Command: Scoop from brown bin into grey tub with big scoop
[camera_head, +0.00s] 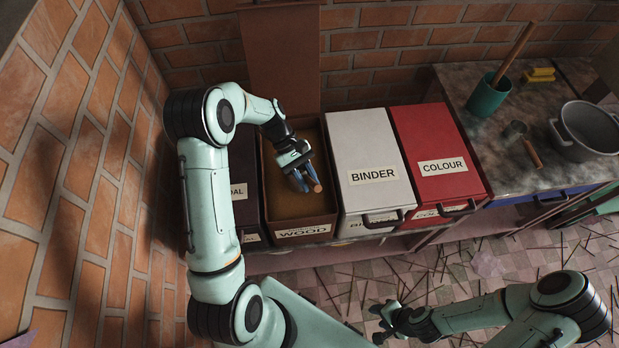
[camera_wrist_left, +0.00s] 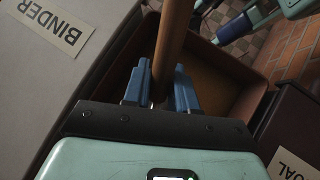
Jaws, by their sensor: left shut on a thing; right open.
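The brown bin (camera_head: 290,222), labelled WOOD, stands open with brown stuff inside. My left gripper (camera_head: 303,180) is over the bin opening, shut on a round wooden handle (camera_head: 317,188). In the left wrist view the handle (camera_wrist_left: 175,45) runs up between the blue fingers of the left gripper (camera_wrist_left: 162,85). The handle looks like that of the big scoop; the scoop's bowl is hidden, so I cannot tell whether it holds anything. The grey tub (camera_head: 580,153) stands on the counter at the far right. My right gripper (camera_head: 388,322) is open and empty, low at the front, away from the bins.
The closed white BINDER bin (camera_head: 365,140) and red COLOUR bin (camera_head: 437,140) stand right of the brown bin. A dark bin (camera_head: 243,170) is at its left. The counter (camera_head: 460,82) holds a teal cup (camera_head: 487,98), a small scoop (camera_head: 516,130) and yellow blocks (camera_head: 540,75).

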